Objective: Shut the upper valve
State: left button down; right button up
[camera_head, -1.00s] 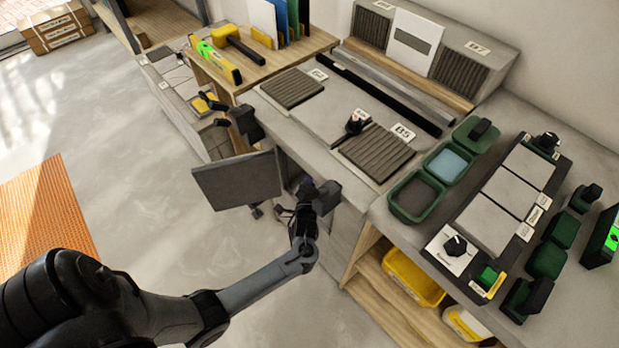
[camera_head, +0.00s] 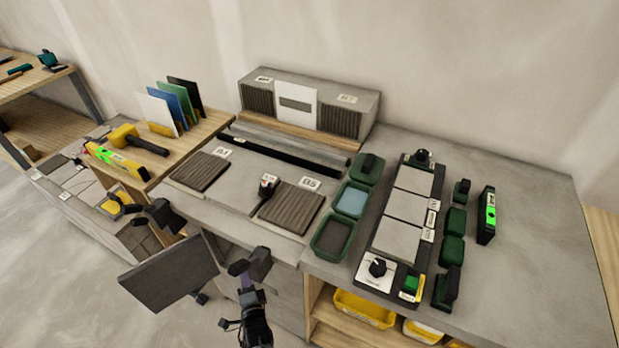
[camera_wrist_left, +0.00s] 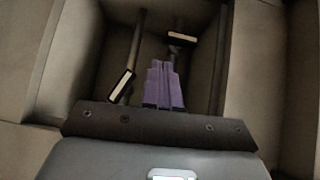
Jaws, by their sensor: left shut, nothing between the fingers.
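In the left wrist view, two valve handles with pale faces sit inside a grey recess with dark upright pipes. One handle (camera_wrist_left: 122,86) is tilted, left of my fingers. The other handle (camera_wrist_left: 183,37) lies nearly level, beyond and slightly right of the fingertips. I cannot tell which is the upper valve. My left gripper (camera_wrist_left: 161,68) has its purple fingers shut together and empty, apart from both handles as far as I see. In the head view my left wrist (camera_head: 254,318) is below the bench's front edge; the valves are hidden there. My right gripper is not in view.
An open grey door panel (camera_head: 170,274) stands out from the bench front, left of my wrist. The bench top (camera_head: 500,220) holds tiles, green trays and dark knobs. A yellow bin (camera_head: 365,309) sits on the shelf underneath.

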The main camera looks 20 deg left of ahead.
pick_arm(q)
jog(key=s+a+r+h+p, duration=0.1)
jog(key=s+r+h+p, duration=0.1)
jog(key=s+r+p, duration=0.45)
jog(key=s+d+r+n+g+h+p, duration=0.2)
jog(key=s+d+r+n+g+h, duration=0.3)
jog(key=d+r+h, duration=0.6)
jog(key=s+d+r+n+g, duration=0.2)
jog(key=s+d+g, duration=0.2)
jog(key=s, duration=0.5)
notch_tip(320, 180, up, 38)
jog(key=p, duration=3.8)
notch_tip(320, 180, down, 74)
jog(key=b, duration=7.4)
jog(key=shift+d+y, duration=0.2)
jog(key=shift+y, duration=0.2)
